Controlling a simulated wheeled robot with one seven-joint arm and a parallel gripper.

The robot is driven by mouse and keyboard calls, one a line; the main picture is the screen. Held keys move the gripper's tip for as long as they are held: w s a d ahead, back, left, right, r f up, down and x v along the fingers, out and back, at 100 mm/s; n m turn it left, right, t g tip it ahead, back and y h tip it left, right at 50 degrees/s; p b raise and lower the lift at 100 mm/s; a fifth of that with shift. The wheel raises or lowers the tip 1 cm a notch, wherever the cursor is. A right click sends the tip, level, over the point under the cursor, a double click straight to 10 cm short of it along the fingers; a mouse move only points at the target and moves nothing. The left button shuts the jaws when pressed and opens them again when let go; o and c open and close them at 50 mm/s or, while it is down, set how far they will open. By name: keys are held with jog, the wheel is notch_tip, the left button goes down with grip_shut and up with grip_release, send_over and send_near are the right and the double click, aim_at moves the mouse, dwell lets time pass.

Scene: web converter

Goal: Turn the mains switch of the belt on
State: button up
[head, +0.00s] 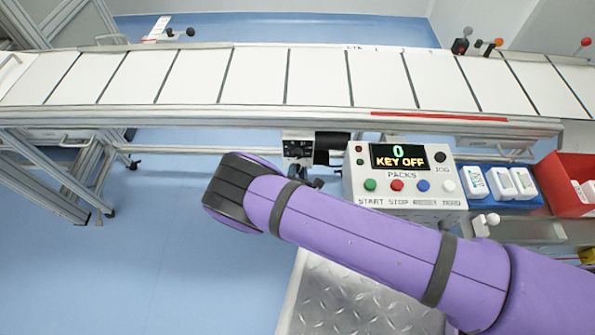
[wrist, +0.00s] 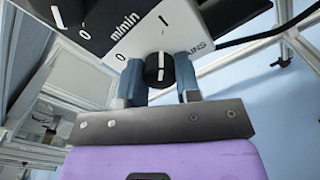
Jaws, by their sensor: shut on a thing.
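The mains switch (wrist: 155,66) is a black round knob with a white line, under the printed MAINS label in the wrist view. The marks 0 and I are printed on the light panel above it. The white line runs roughly up and down in the picture; I cannot tell which mark it points at. My gripper (wrist: 160,80) is shut on the knob, one finger on each side. In the head view the switch box (head: 298,148) hangs under the belt (head: 318,78); the knob and my fingertips are largely hidden there behind my arm.
A control box (head: 405,182) right of the switch box reads "0 KEY OFF", with several coloured buttons. A blue tray (head: 512,204) of white packs and a red bin (head: 563,170) stand further right. A cable (wrist: 245,41) runs right from the switch box. The floor at left is clear.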

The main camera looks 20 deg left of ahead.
jog(key=shift+f, duration=0.1)
dwell(0.4)
jog(key=o, duration=0.9)
jog(key=v, duration=1.1)
jog(key=shift+w+a, duration=0.1)
